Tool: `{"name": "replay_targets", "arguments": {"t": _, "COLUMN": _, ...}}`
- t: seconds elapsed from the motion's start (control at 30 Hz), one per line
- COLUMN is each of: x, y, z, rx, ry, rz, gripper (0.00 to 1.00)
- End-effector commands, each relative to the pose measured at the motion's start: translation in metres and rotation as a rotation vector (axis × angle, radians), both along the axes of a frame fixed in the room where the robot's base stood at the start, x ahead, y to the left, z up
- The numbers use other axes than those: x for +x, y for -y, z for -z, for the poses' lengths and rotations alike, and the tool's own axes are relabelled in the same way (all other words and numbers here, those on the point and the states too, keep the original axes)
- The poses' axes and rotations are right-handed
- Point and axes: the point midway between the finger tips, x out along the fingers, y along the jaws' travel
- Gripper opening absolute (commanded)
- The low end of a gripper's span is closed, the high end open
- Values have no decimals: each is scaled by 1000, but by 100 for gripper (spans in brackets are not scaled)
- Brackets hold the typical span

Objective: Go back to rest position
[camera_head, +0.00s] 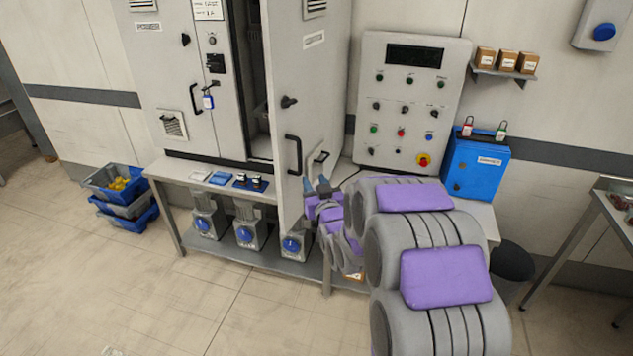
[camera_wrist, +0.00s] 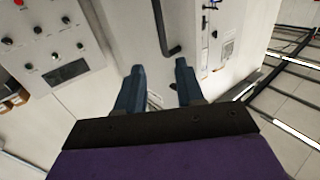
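My gripper (camera_wrist: 158,88) shows in the wrist view with its two blue fingers spread apart and nothing between them. In the head view my gripper (camera_head: 317,186) is small, at the end of my grey and purple arm, close to the lower part of the open cabinet door (camera_head: 308,90). A black door handle (camera_head: 293,155) is just above and left of the fingers. In the wrist view a black handle (camera_wrist: 162,30) lies beyond the fingertips, apart from them. I cannot tell from the head view whether the fingers touch the door.
The grey power cabinet (camera_head: 165,70) stands on a bench (camera_head: 265,193) with motors below. A control panel (camera_head: 408,100) and a blue box (camera_head: 475,165) are at the right. Stacked crates (camera_head: 122,205) stand on the floor at left. The front left floor is clear.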

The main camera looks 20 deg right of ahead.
Motion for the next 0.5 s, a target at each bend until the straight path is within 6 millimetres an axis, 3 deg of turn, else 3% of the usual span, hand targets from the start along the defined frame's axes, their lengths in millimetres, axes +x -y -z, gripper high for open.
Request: {"name": "replay_targets", "arguments": {"t": 0.5, "x": -5, "y": -2, "z": -1, "rx": -2, "ry": -22, "rz": 1, "gripper": 37}}
